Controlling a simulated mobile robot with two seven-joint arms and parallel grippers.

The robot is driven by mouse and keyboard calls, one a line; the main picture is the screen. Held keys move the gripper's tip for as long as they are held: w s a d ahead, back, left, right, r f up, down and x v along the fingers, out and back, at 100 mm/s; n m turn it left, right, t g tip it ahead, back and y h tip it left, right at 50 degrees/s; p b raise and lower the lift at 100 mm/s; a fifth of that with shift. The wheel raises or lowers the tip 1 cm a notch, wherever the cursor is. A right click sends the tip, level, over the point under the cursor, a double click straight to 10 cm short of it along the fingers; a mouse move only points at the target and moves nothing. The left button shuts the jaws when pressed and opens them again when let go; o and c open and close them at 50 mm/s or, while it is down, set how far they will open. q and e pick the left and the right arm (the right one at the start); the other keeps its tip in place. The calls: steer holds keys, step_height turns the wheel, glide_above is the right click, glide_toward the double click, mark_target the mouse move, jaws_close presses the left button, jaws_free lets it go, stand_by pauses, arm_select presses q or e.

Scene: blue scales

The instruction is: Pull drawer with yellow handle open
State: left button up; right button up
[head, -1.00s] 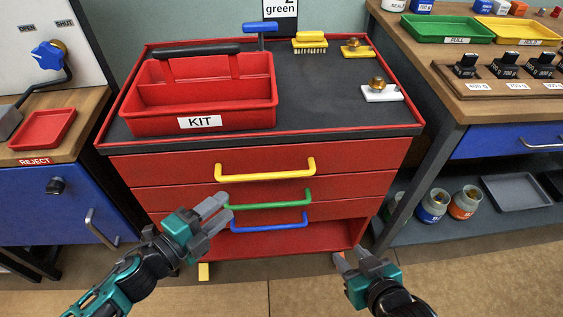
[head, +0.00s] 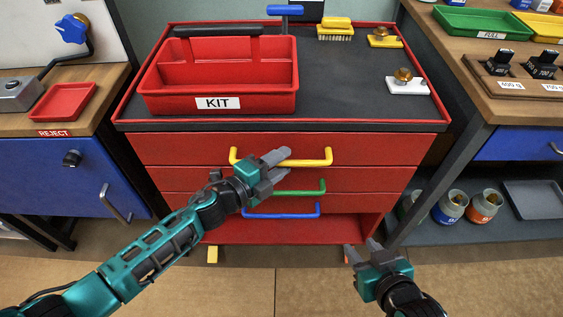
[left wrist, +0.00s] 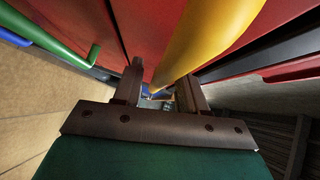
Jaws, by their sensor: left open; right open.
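The red top drawer (head: 385,149) has a yellow handle (head: 318,162) across its front, and it is closed flush with the cabinet. My left gripper (head: 281,165) is open at the middle of this handle and hides part of it. In the left wrist view the yellow handle (left wrist: 210,38) is large and close, with its far part seen between the two open fingers (left wrist: 160,92). I cannot tell whether they touch. My right gripper (head: 363,250) is open and empty, low in front of the cabinet's lower right.
Below are drawers with a green handle (head: 300,192) and a blue handle (head: 280,214), close under my left gripper. A red KIT box (head: 270,104) stands on the cabinet top. Blue-fronted benches flank the cabinet. The floor in front is clear.

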arm_select(q)
steer(key=shift+w+d, duration=0.25)
steer(key=shift+d, duration=0.05)
steer(key=shift+c, duration=0.3)
jaws_close()
